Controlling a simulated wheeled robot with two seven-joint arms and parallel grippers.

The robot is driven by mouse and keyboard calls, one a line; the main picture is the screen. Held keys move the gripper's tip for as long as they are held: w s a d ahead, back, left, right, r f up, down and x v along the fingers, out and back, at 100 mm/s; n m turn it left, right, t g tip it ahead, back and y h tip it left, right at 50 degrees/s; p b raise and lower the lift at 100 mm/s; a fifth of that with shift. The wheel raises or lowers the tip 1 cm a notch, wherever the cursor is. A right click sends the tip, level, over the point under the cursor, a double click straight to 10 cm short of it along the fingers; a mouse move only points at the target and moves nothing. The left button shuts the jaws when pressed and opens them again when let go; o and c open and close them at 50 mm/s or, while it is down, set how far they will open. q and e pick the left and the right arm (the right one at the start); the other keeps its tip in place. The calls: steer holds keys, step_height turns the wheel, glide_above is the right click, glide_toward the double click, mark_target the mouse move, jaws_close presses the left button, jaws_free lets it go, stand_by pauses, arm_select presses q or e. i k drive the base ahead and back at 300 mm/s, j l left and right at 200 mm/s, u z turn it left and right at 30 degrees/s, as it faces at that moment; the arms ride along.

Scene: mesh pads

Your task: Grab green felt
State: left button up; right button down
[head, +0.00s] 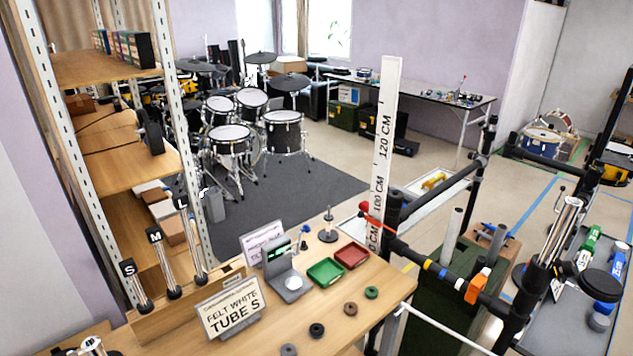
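A small green felt ring (371,292) lies flat on the wooden table, near its right edge in the head view. It is at the far right end of a diagonal row of small rings. A brown-red ring (350,309) lies just left of and nearer than it. A black ring (317,330) and a grey ring (289,350) follow toward the bottom edge. Nothing touches or covers the green ring.
A green tray (326,273) and a red tray (352,256) stand behind the rings. A grey scale-like device (290,286) and a "FELT WHITE TUBE S" sign (232,308) stand to the left. A tall white ruler (385,140) and black rack bars rise beyond the table's right edge.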

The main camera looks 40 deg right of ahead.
mark_target(375, 294)
steer(key=z, duration=1.55)
